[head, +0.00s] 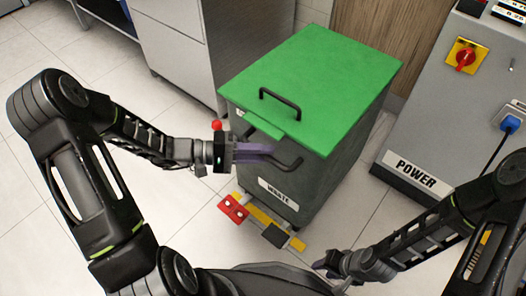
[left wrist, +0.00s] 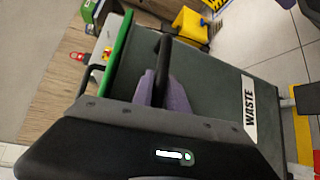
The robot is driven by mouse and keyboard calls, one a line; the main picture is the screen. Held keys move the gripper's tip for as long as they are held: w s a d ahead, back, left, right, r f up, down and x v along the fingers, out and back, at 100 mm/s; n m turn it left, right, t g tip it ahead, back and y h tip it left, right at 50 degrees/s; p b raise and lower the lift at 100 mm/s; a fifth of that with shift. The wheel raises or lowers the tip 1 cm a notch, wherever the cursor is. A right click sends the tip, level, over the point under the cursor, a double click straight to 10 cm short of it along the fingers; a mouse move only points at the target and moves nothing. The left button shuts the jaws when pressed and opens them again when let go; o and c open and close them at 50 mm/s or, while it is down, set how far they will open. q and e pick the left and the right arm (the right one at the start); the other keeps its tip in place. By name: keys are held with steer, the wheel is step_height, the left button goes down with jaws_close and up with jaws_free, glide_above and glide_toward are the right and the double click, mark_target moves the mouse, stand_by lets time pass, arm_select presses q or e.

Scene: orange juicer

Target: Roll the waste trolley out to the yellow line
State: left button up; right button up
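The waste trolley is a dark grey bin (head: 300,190) with a green lid (head: 315,85) and a "WASTE" label; its grey body (left wrist: 215,85) also fills the middle of the left wrist view. A black bar handle (head: 288,163) sticks out from its front. My left gripper (head: 262,152) is at this handle. In the left wrist view its purple fingers (left wrist: 162,92) lie on both sides of the black bar (left wrist: 164,58) and appear closed on it. A yellow strip (head: 262,217) shows at the trolley's foot. My right gripper (head: 330,268) is low, away from the trolley, its opening unclear.
A red pedal-like piece (head: 233,207) and a dark one (head: 275,235) lie by the yellow strip. A grey power cabinet (head: 435,110) stands right of the trolley, a metal cabinet (head: 175,55) behind left. Tiled floor is open at the front and left.

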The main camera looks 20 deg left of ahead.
arm_select(q)
steer(key=o, duration=0.4)
steer(key=p+v, duration=0.1)
steer(key=v, duration=0.6)
steer(key=shift+s+a, duration=0.15)
steer(key=shift+a, duration=0.2)
